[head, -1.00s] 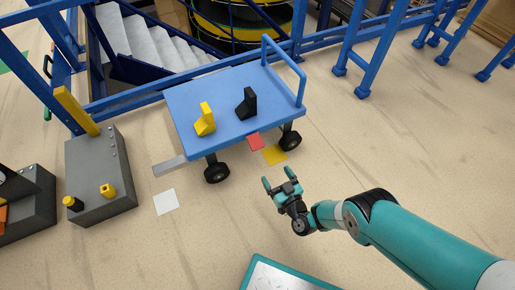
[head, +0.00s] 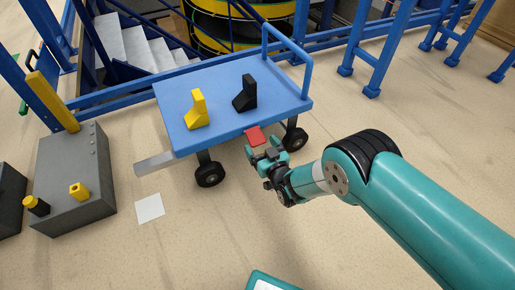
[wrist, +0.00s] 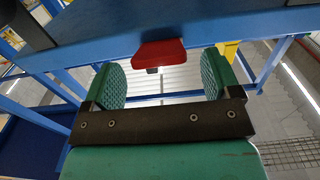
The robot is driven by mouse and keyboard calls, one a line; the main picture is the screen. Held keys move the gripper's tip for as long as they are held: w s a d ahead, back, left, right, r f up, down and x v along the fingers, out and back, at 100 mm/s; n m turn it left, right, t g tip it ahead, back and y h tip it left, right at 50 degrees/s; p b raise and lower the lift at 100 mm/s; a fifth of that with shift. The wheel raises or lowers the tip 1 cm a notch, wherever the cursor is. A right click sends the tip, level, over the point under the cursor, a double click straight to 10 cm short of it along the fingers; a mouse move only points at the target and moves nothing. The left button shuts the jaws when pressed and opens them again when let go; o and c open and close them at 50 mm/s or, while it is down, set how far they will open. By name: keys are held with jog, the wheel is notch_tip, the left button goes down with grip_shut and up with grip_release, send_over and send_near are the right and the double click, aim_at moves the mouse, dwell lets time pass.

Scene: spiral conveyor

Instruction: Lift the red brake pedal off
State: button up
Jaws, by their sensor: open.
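The red brake pedal (head: 254,135) sticks out from the near edge of the blue cart (head: 172,103). In the wrist view the red pedal (wrist: 159,53) hangs at the edge of the blue deck, ahead of my gripper and roughly centred between the fingers. My gripper (head: 266,152) is just below and in front of the pedal in the head view. In the wrist view its two green ribbed fingers (wrist: 160,82) are wide apart with nothing between them. I cannot tell the exact gap from fingertips to pedal.
A yellow block (head: 196,112) and a black block (head: 245,96) stand on the cart. A wheel (head: 294,138) is close to the right of my gripper. A grey control box (head: 75,185) stands at left. The floor in front is mostly clear.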

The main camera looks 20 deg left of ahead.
aim_at(257, 140)
jog(key=shift+b+x, duration=0.6)
jog(key=shift+x, duration=0.95)
jog(key=shift+c, duration=0.2)
jog(key=c, duration=0.9)
jog(key=shift+r, duration=0.1)
